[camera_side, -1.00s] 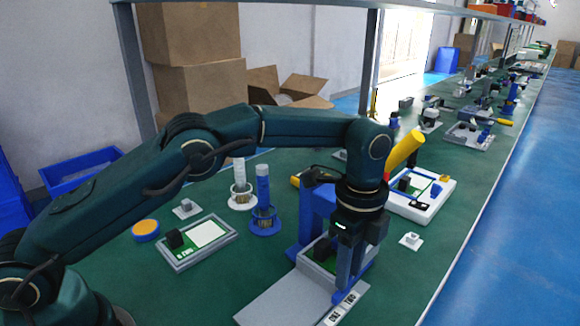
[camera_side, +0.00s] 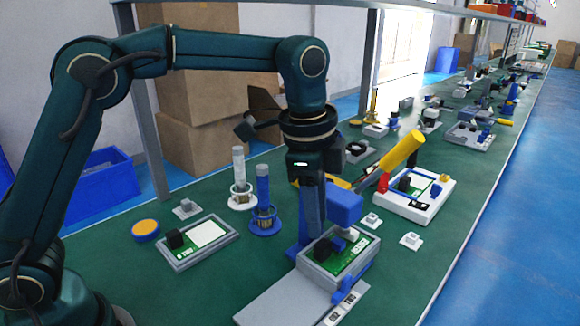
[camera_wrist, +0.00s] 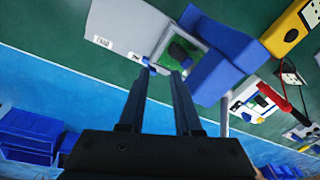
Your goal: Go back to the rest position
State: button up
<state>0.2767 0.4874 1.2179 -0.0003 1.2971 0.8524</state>
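My gripper (camera_side: 313,225) hangs pointing down from my raised arm in the side view, beside the blue press head (camera_side: 345,207) of the fixture. In the wrist view my gripper (camera_wrist: 163,72) shows two fingers with a clear gap and nothing between them. Below is the grey fixture holder (camera_side: 366,251) with a green board (camera_side: 345,262) and a dark block on it. Whether the fingers clear the holder by much is hard to tell.
Left of the fixture stand two tube holders, one white (camera_side: 242,198) and one blue (camera_side: 264,222), and a grey tray (camera_side: 196,242) with a board. A yellow-handled tool (camera_side: 401,150) and white tray (camera_side: 405,207) lie right. The bench's right edge is clear.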

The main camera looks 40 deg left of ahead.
jog(key=s+a+r+n+t, duration=0.2)
jog(key=s+a+r+n, duration=0.2)
jog(key=s+a+n, duration=0.3)
jog(key=s+a+f+n+t, duration=0.2)
jog(key=s+n, duration=0.4)
jog(key=s, duration=0.4)
jog(key=shift+a+f, duration=0.25)
jog(key=shift+f, duration=0.4)
